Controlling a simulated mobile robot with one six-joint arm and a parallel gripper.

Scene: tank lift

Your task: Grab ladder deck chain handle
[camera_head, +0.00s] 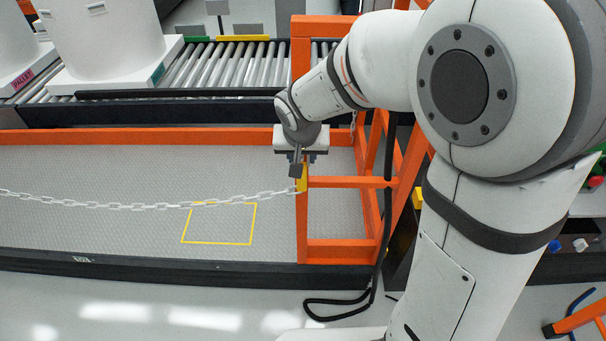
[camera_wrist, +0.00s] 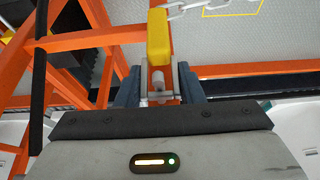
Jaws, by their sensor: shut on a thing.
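The yellow chain handle (camera_wrist: 159,38) is at the end of a white chain, on the orange ladder frame's post. In the head view the handle (camera_head: 302,178) shows just below my gripper (camera_head: 296,165). In the wrist view my gripper (camera_wrist: 160,84) has its two dark fingers on either side of the handle's lower end and a small metal part. It is shut on the handle. The white chain (camera_head: 120,206) hangs across the grey ladder deck (camera_head: 100,170) to the left. My gripper hides part of the handle in the head view.
Orange rails (camera_head: 345,183) stand right of my gripper. A yellow square outline (camera_head: 218,243) is marked on the deck. A roller conveyor (camera_head: 225,65) with white tanks (camera_head: 105,40) lies behind. A black cable (camera_head: 340,301) loops on the floor in front.

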